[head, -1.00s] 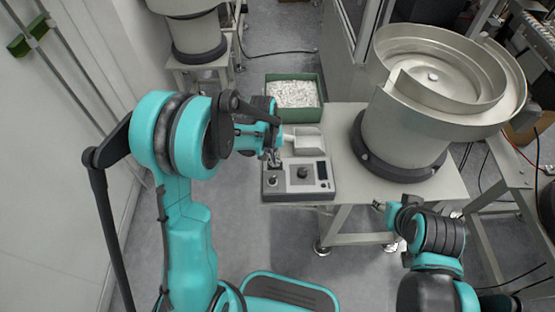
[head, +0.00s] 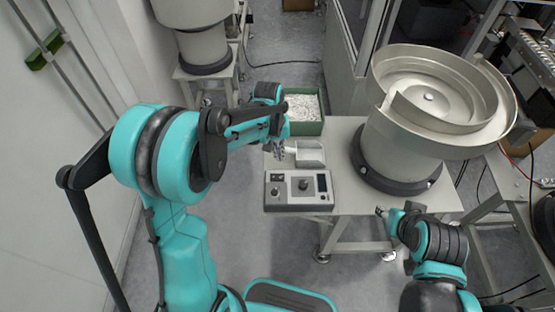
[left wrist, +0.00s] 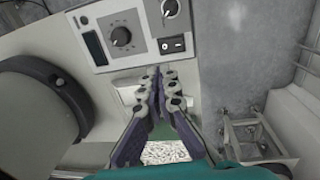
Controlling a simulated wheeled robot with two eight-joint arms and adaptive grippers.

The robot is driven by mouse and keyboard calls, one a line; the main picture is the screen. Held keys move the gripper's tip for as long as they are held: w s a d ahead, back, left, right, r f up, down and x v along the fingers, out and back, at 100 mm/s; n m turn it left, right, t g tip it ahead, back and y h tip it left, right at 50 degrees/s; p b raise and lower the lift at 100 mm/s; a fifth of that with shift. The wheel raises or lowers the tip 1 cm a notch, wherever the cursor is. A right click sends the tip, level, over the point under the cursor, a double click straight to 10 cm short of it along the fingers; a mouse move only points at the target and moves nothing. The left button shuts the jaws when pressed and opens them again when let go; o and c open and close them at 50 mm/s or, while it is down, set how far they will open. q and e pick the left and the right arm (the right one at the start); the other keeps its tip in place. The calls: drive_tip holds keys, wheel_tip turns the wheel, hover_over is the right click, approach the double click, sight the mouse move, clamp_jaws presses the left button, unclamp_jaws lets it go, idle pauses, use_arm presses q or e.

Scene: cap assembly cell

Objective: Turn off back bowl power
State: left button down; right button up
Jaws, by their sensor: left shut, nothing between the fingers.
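A grey control box (head: 297,203) lies at the front left of the table, with a dark rocker switch (head: 278,178), a black dial and a small display. In the left wrist view the rocker switch (left wrist: 172,45) and the dial (left wrist: 121,36) face me. My left gripper (head: 278,152) is shut and empty, just beyond the box's far edge and apart from the switch. Its fingertips (left wrist: 164,72) point toward the box. A large metal bowl feeder (head: 403,135) stands right of the box. My right gripper (head: 381,211) is near the table's front edge, too small to read.
A white scoop (head: 310,153) lies behind the box. A green bin of white parts (head: 306,128) stands beyond the table. Another feeder (head: 205,45) is at the back left. Open floor lies left of the table.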

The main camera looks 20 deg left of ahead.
use_arm(q)
drive_tip(key=r, duration=0.2)
drive_tip(key=shift+d+r+p, duration=0.2)
drive_tip(key=shift+r+p, duration=0.1)
drive_tip(key=shift+r, duration=0.1)
drive_tip(key=s+a+r+m+t, duration=0.1)
drive_tip(key=s+r+t, duration=0.1)
drive_tip(key=s, duration=0.4)
drive_tip(key=s+a+r+m+t+y, duration=0.1)
drive_tip(key=s+r+t, duration=0.1)
drive_tip(key=s, duration=0.3)
drive_tip(key=s+a+r+m+t, duration=0.1)
drive_tip(key=s+r+t, duration=0.1)
drive_tip(key=s+r, duration=0.2)
drive_tip(key=s, duration=0.2)
drive_tip(key=shift+s+r+t, duration=0.3)
drive_tip(key=shift+r+t, duration=0.05)
drive_tip(key=shift+t, duration=0.05)
